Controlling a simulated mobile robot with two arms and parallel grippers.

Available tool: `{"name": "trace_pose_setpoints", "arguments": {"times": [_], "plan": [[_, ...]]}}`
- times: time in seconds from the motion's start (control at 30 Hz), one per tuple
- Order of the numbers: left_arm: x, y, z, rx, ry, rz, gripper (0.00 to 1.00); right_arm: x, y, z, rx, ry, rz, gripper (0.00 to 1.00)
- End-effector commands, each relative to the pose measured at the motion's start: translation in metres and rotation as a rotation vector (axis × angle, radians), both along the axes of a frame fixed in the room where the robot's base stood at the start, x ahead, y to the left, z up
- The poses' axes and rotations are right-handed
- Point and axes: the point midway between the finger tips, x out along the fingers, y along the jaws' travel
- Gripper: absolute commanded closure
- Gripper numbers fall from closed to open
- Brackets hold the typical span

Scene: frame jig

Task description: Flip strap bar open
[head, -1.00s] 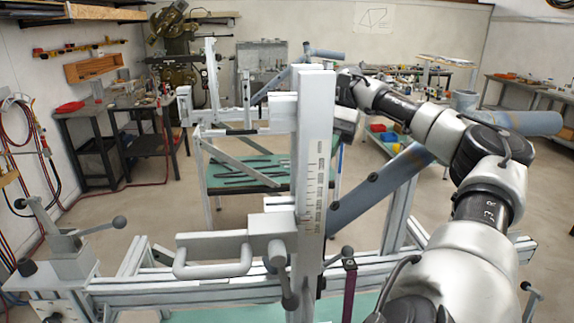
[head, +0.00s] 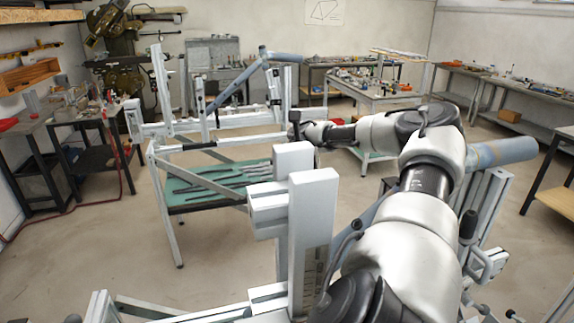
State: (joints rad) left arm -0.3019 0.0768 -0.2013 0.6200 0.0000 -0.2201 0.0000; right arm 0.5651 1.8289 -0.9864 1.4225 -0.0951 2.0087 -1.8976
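I cannot single out the strap bar with certainty. The frame jig's upright post (head: 313,235), pale metal with a scale, stands in the lower middle. A blue-grey tube (head: 503,151) shows at the right behind my arm. A pale clamp with a loop handle (head: 490,263) sits on the jig at the lower right. My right arm reaches forward from the bottom right across the jig. Its gripper (head: 297,124) is at the far end, small and dark, just above and behind the post top. Its fingers are too small to read. My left gripper is not in view.
Benches (head: 480,75) line the back and right. A table (head: 563,198) is at the right edge. Open floor (head: 110,240) lies at the left.

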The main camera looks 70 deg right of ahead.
Motion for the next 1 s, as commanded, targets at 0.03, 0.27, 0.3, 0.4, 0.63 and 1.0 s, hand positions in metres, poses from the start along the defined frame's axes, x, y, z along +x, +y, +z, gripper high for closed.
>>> {"name": "trace_pose_setpoints", "arguments": {"times": [0.03, 0.27, 0.3, 0.4, 0.63, 1.0], "plan": [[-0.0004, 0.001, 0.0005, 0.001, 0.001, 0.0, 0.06, 0.0, 0.0003, -0.0004, 0.005, 0.003, 0.0, 1.0], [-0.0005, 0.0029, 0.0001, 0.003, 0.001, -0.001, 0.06, -0.0002, 0.0005, -0.0011, 0.007, 0.004, 0.0, 1.0], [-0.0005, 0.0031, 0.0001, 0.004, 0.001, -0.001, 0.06, -0.0001, 0.0005, -0.0011, 0.007, 0.004, 0.0, 1.0], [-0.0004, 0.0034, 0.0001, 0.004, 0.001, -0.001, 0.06, -0.0001, 0.0005, -0.0012, 0.006, 0.005, 0.0, 0.7], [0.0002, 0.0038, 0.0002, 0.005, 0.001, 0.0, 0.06, -0.0001, 0.0005, -0.0009, 0.006, 0.004, 0.0, 0.62], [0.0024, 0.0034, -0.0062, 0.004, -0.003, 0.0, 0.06, 0.0014, -0.0013, -0.0011, -0.014, -0.015, 0.001, 0.62]]}}
